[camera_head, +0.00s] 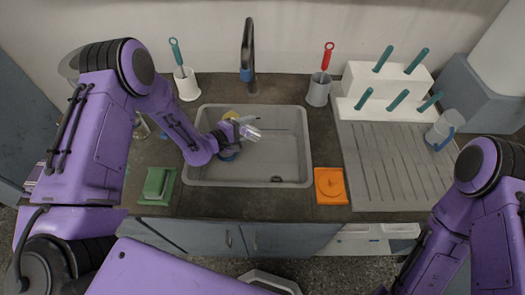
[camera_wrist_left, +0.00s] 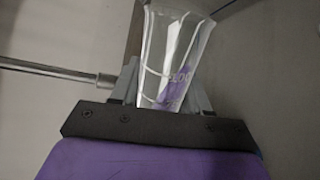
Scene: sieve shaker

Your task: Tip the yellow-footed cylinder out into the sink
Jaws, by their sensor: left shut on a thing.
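My left gripper (camera_head: 247,131) is over the grey sink (camera_head: 290,150). It is shut on a clear, graduated vessel, which shows in the left wrist view (camera_wrist_left: 175,55) between the fingers. In the head view the clear vessel (camera_head: 251,133) lies tilted, reaching to the right from the gripper. A yellow patch (camera_head: 230,115) shows just behind the gripper; I cannot tell if it is the vessel's foot. A blue patch (camera_head: 228,156) shows in front of the wrist, partly hidden. The vessel's contents are not clear. My right gripper is not in view.
The tap (camera_head: 248,55) stands behind the sink. Brushes in a white holder (camera_head: 187,84) and a grey holder (camera_head: 318,90) flank it. A green block (camera_head: 158,185) is at left, an orange block (camera_head: 330,185) at right. A drying rack (camera_head: 395,160) with pegs is farther right.

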